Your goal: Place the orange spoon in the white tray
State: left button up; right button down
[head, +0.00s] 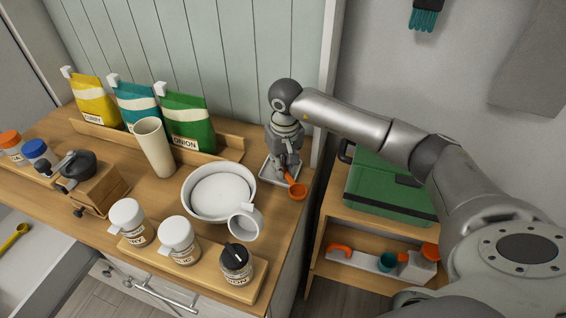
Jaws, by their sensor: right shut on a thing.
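The orange spoon (297,190) is at the right end of the wooden counter, its round bowl facing up. My right gripper (287,172) points down over the white tray (266,178) and is shut on the spoon's handle. The spoon's bowl reaches out past the tray's right side. The tray is small and shallow, and my gripper hides most of it. I cannot tell whether the spoon touches the tray. My left gripper is not in view.
A white bowl (188,192) and white mug (245,222) stand left of the tray. Several jars sit on a wooden board (214,285) in front. Bags and a beige cylinder (153,147) stand behind. A green case (388,190) sits on the shelf unit to the right.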

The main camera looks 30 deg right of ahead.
jog(key=c, duration=1.9)
grip_release()
jog(key=shift+f, duration=0.1)
jog(key=o, duration=0.4)
jog(key=shift+o, duration=0.2)
jog(key=shift+r, duration=0.5)
notch_tip(320, 180, up, 11)
jog(key=b, duration=0.3)
jog(key=shift+s+r, duration=0.15)
jog(key=shift+s, duration=0.25)
